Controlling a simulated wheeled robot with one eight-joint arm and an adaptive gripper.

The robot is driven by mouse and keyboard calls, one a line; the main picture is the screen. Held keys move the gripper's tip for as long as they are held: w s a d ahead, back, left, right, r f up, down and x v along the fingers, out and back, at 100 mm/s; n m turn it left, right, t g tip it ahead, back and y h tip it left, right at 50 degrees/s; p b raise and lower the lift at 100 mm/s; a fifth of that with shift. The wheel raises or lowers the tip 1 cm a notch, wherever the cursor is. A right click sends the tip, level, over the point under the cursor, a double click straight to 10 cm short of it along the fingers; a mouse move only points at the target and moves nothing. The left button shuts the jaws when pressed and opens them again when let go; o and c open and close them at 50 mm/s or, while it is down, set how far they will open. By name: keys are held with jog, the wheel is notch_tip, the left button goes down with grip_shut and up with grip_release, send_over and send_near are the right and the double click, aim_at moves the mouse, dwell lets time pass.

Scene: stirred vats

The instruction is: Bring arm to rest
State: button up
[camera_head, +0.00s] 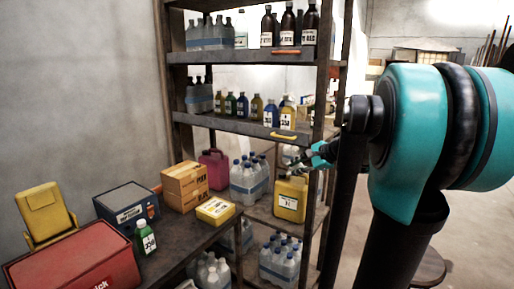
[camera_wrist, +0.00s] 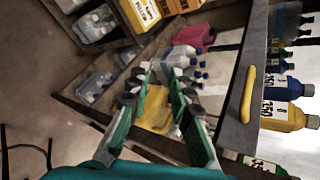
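My gripper (camera_head: 318,155) is seen small in the head view, beside the right post of the shelf rack and partly hidden by it and by my arm. In the wrist view my gripper (camera_wrist: 163,88) has its two green-and-black fingers apart, with nothing held between them. A yellow jug (camera_head: 290,200) with a white label stands on the shelf below and left of the gripper. It also shows beyond the fingers in the wrist view (camera_wrist: 156,108). My teal arm reaches in from the right.
The metal rack (camera_head: 240,57) holds bottles on several shelves. A yellow handle (camera_head: 284,136) is on a shelf edge, close to the gripper. A table (camera_head: 185,236) at left carries a red case (camera_head: 75,266), a green bottle (camera_head: 145,238) and boxes. Open floor (camera_head: 475,235) lies at right.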

jog(key=s+d+f+n+g+h, duration=0.1)
jog(key=s+f+n+g+h, duration=0.2)
jog(key=s+f+n+h, duration=0.4)
jog(key=s+f+n, duration=0.8)
jog(key=s+f, duration=0.9)
jog(key=s, duration=0.1)
jog(key=shift+d+f+g+h, duration=0.15)
jog(key=shift+f+g+h, duration=0.15)
jog(key=shift+g, duration=0.1)
